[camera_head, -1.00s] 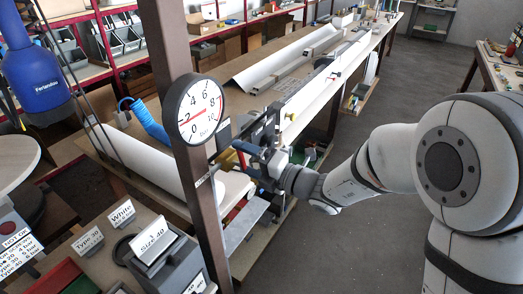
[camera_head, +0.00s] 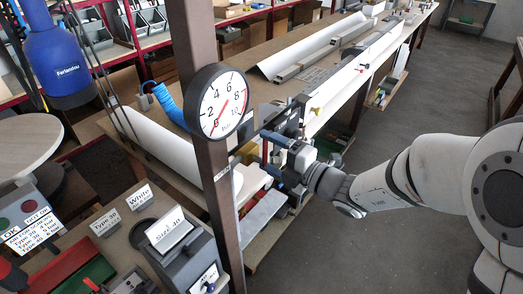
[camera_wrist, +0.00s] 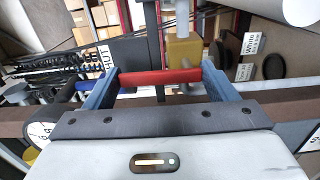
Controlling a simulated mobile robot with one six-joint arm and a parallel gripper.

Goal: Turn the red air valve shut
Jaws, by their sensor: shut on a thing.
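The red valve lever (camera_wrist: 160,77) lies across the wrist view between the two blue-grey fingers of my gripper (camera_wrist: 160,84). My gripper is shut on the lever, with one finger at each end. A yellow valve body (camera_wrist: 184,50) sits just behind the lever. A white label reading "HUT" (camera_wrist: 104,57), its first part covered, is beside the left finger.
The brown post (camera_head: 205,160) stands close left of my gripper. A long workbench (camera_head: 290,85) with white profiles runs to the back. The floor (camera_head: 390,130) at right is clear.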

